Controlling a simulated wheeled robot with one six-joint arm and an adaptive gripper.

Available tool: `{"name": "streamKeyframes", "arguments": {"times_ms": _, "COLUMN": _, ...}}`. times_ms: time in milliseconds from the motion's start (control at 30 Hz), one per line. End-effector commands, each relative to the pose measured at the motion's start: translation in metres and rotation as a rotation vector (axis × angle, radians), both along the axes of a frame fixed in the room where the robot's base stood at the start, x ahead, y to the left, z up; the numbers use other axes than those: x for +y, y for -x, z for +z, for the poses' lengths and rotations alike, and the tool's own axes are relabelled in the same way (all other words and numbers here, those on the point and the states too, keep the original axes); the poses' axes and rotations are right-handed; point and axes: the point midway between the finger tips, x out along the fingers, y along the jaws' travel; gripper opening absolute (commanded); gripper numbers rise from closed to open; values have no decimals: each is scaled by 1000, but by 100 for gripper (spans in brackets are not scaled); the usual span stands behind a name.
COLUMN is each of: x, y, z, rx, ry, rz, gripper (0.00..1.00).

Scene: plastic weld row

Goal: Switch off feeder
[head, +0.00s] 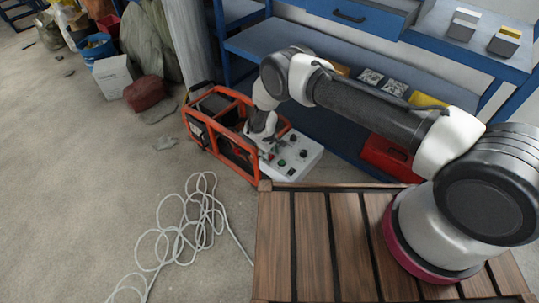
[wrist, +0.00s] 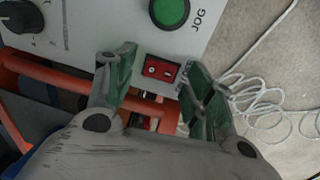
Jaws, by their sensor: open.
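The feeder is an orange-framed machine (head: 236,149) on the floor, with a light grey control panel (head: 309,160) on its right side. In the wrist view the panel (wrist: 100,30) fills the upper left. A small red rocker switch (wrist: 161,70) sits near the panel's edge, with a label beside it partly hidden by a finger. My gripper (wrist: 160,68) is open, its green-padded fingers on either side of the switch in the picture. I cannot tell whether they touch the panel. In the head view my gripper (head: 266,148) is over the panel's left part and hides the switch.
A green button (wrist: 169,11) marked JOG and a black knob (wrist: 21,16) are close to the switch. A loose white cable (head: 190,228) lies on the floor in front. A blue shelf rack (head: 285,58) stands behind, and a slatted wooden top (head: 315,240) is below my arm.

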Motion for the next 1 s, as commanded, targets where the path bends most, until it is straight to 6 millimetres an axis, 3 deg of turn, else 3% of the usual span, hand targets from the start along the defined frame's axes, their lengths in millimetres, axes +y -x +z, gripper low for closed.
{"name": "streamKeyframes", "arguments": {"times_ms": 267, "x": -1, "y": 0, "z": -3, "rx": 1, "ry": 1, "rz": 0, "gripper": 54}}
{"name": "streamKeyframes", "arguments": {"times_ms": 533, "x": -1, "y": 0, "z": -2, "rx": 1, "ry": 1, "rz": 0, "gripper": 8}}
{"name": "streamKeyframes", "arguments": {"times_ms": 1000, "x": -6, "y": -5, "z": -2, "rx": 83, "ry": -57, "rz": -7, "gripper": 8}}
